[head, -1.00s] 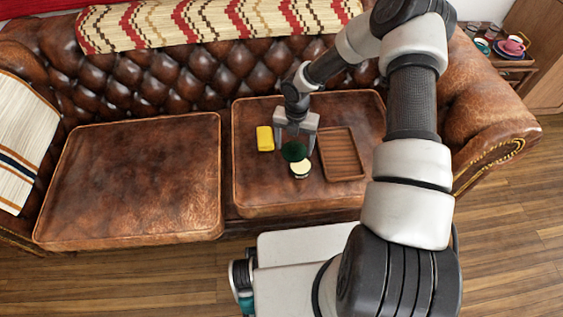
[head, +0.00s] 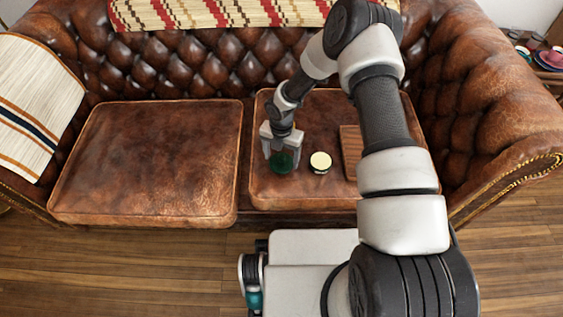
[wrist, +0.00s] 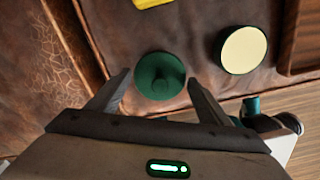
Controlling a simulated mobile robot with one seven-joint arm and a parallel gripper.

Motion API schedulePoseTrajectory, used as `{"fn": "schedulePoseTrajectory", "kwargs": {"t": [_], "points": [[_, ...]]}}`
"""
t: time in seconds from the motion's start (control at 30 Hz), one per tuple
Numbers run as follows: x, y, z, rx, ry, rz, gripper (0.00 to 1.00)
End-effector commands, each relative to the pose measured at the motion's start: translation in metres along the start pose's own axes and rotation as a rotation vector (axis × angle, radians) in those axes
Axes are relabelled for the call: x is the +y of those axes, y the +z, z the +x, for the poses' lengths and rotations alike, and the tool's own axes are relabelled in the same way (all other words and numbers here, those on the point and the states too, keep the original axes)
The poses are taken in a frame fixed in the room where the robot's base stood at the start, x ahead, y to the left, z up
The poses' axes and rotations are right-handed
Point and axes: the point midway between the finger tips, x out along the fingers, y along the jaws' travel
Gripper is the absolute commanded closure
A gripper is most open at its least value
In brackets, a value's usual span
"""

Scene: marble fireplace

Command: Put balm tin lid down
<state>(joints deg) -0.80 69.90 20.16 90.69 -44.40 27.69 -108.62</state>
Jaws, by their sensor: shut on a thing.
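The dark green round balm tin lid (head: 281,162) is between the fingertips of my gripper (head: 281,157), which is shut on it. The lid is over the front left part of the right sofa cushion (head: 262,188). Its height above the leather is hard to tell. In the wrist view the lid (wrist: 160,76), with a raised round centre, shows between the fingertips (wrist: 158,74). The open balm tin (head: 320,162), dark green with a cream top, stands on the same cushion, just right of the lid and apart from it. It also shows in the wrist view (wrist: 242,50).
A brown wooden tray (head: 350,146) lies right of the tin, partly behind my arm. A yellow object (wrist: 152,2) shows at the top edge of the wrist view. The left cushion (head: 150,160) is bare. The cushion's front edge is close to the lid.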

Motion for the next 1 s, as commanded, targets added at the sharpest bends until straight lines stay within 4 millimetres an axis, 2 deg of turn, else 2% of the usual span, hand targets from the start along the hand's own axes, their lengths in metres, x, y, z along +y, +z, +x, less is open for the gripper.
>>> {"fn": "schedulePoseTrajectory", "kwargs": {"t": [0.03,0.13,0.5,0.53,0.63,0.9,1.0], "points": [[0.000,-0.001,0.012,0.002,-0.001,0.000,0.49],[0.000,-0.001,0.023,0.001,0.000,0.000,0.49],[0.000,0.000,0.028,0.001,0.000,0.000,0.49],[0.000,0.000,0.026,0.001,0.000,0.000,0.24],[0.000,0.000,0.025,0.001,0.000,0.000,0.09],[0.000,0.000,0.025,0.001,0.000,0.000,0.09],[0.000,0.000,0.018,0.000,0.000,0.000,0.09]]}}
